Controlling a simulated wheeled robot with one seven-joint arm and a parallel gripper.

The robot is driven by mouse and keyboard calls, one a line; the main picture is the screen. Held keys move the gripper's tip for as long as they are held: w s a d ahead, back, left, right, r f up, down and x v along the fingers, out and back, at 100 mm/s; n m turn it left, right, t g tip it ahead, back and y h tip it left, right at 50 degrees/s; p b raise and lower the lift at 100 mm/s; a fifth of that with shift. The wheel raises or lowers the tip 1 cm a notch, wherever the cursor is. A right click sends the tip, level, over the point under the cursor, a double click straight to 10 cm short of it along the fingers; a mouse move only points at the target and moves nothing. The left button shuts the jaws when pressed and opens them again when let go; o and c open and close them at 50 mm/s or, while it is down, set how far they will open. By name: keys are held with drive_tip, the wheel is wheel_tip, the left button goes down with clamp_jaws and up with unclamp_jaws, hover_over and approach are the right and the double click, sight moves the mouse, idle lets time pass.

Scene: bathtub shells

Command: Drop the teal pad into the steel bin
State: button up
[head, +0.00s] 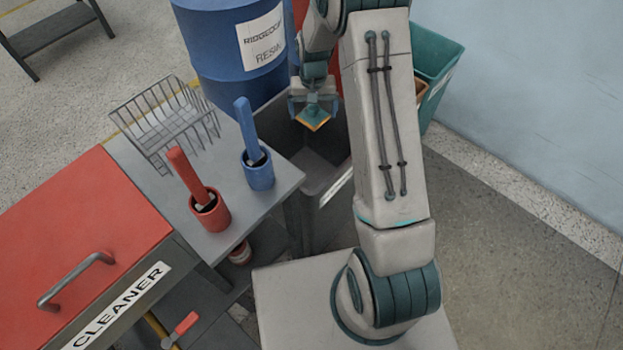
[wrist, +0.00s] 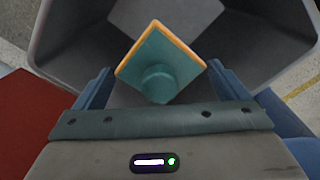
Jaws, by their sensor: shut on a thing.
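The teal pad (head: 313,118) has an orange edge and a round knob on its back. It hangs at my gripper (head: 312,104), which is shut on it. In the wrist view the pad (wrist: 160,50) appears as a tilted square between the two blue fingers. The grey steel bin (head: 321,171) stands open below the gripper, right of the grey table, with a partly hidden label on its side. In the wrist view the bin's walls (wrist: 75,45) surround the pad, and its interior lies beneath it. The pad is above the bin, clear of its walls.
A grey table (head: 222,215) left of the bin carries a wire rack (head: 165,120), a red cup with a brush (head: 208,213) and a blue cup (head: 258,173). A blue drum (head: 225,45) stands behind. A red CLEANER cabinet (head: 75,235) is at left, a teal container (head: 437,65) at back right.

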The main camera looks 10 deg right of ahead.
wheel_tip(320, 180, down, 4)
drive_tip(key=shift+f+b, duration=0.25)
drive_tip(key=shift+b, duration=0.9)
drive_tip(key=o, duration=0.6)
drive_tip(key=shift+o, duration=0.2)
wheel_tip(320, 180, up, 14)
drive_tip(key=shift+f+p, duration=0.1)
drive_tip(key=shift+p, duration=0.75)
drive_tip(key=s+r+t+p, duration=0.1)
drive_tip(key=s+r+p, duration=0.5)
drive_tip(key=s+r, duration=0.5)
drive_tip(key=s+r+n+t+p, duration=0.1)
drive_tip(key=s+r+p, duration=0.5)
drive_tip(key=s+r, duration=0.6)
drive_tip(key=s, duration=0.4)
drive_tip(key=shift+s+n+t, duration=0.3)
drive_tip(key=shift+s+t, duration=0.1)
